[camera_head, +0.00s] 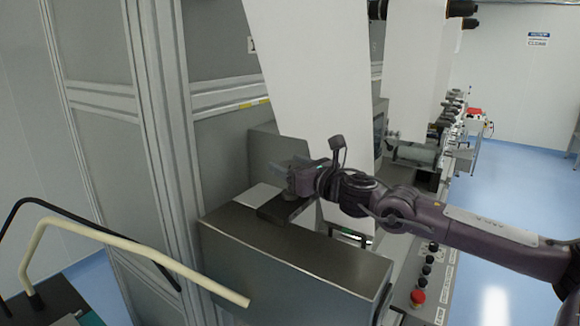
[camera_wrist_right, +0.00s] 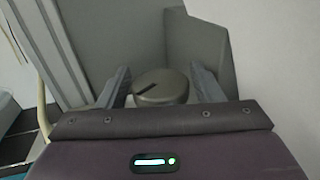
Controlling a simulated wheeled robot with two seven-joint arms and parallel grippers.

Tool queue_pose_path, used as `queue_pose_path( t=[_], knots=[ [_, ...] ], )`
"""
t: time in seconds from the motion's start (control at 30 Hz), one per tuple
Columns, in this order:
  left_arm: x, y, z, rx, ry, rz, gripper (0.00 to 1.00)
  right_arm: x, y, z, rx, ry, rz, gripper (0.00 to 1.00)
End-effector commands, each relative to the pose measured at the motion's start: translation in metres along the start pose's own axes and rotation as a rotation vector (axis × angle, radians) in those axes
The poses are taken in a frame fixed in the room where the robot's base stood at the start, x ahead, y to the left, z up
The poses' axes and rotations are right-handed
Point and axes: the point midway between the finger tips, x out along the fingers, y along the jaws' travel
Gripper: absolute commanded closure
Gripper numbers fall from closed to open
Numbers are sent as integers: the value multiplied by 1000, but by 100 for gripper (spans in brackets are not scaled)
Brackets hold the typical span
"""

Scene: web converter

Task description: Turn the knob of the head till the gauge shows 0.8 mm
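My right gripper (camera_head: 290,172) reaches in from the right, above a grey metal housing. In the right wrist view its two fingers (camera_wrist_right: 162,88) stand apart, one on each side of a round metallic knob (camera_wrist_right: 165,91). The knob's top face bears a dark slanted mark. Narrow gaps seem to show between knob and fingers, so I see no firm grip. In the head view the gripper and wrist hide the knob. I cannot make out a gauge or its reading in either view. My left gripper is not in view.
The grey housing (camera_head: 300,250) lies below my right forearm. A white web (camera_head: 300,70) hangs close behind the gripper. A grey framed cabinet (camera_head: 160,120) stands at left, with a cream bent rail (camera_head: 130,252) in front. A red button (camera_head: 418,297) is below the arm. Blue floor at right is open.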

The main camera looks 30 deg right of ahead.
Motion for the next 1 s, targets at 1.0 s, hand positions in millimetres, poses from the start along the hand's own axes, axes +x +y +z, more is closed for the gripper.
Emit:
queue_pose_path(
  t=[1.0],
  knots=[
    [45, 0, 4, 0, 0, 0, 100, -42, 1, -3, -11, -3, 1, 29]
  ],
)
